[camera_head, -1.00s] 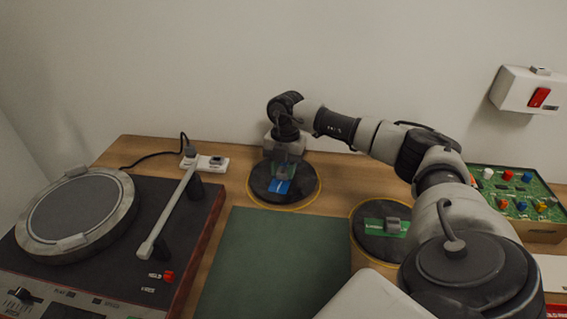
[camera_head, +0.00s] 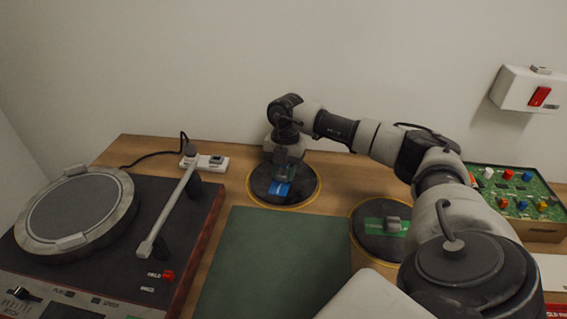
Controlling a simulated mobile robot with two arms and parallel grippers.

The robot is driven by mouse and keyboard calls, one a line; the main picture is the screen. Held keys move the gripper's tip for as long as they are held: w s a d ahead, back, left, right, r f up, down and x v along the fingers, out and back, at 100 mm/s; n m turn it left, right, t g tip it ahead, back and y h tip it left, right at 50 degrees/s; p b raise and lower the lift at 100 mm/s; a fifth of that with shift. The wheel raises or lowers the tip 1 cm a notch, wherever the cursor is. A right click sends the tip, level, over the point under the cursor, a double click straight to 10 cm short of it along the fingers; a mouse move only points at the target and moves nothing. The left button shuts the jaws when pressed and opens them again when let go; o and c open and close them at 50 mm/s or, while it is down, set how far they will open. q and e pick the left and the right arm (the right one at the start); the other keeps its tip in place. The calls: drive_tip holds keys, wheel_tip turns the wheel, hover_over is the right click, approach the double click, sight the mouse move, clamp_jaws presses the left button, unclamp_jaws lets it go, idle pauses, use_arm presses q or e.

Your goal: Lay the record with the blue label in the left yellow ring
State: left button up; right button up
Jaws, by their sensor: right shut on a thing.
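The record with the blue label (camera_head: 262,187) lies flat inside the left yellow ring (camera_head: 285,208) at the back of the table. My right gripper (camera_head: 284,172) reaches down over it from behind and is shut on the record's raised middle, just by the blue label. The fingertips and what they grip are small and partly hidden. A second black record with a green label (camera_head: 372,225) and a grey knob lies in the right yellow ring (camera_head: 354,242), partly behind my right arm. My left gripper is not in view.
A turntable (camera_head: 75,215) with its tonearm (camera_head: 170,212) stands at the left. A green mat (camera_head: 275,260) lies empty in front of the rings. A green circuit board box (camera_head: 520,195) stands at the right, below a wall switch (camera_head: 530,90). A power strip (camera_head: 212,163) lies at the back.

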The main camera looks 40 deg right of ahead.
drive_tip(key=shift+f, duration=0.25)
idle(0.3)
drive_tip(key=o, duration=1)
drive_tip(key=r+p, duration=0.2)
drive_tip(key=r, duration=0.3)
drive_tip(key=d+r+p, duration=0.1)
drive_tip(key=r+p, duration=0.1)
drive_tip(key=r, duration=0.4)
drive_tip(key=r+p, duration=0.2)
drive_tip(key=r, duration=0.3)
drive_tip(key=shift+w+d+r+p, duration=0.2)
drive_tip(key=shift+w+r+p, duration=0.15)
drive_tip(key=shift+w+p, duration=0.05)
idle(0.5)
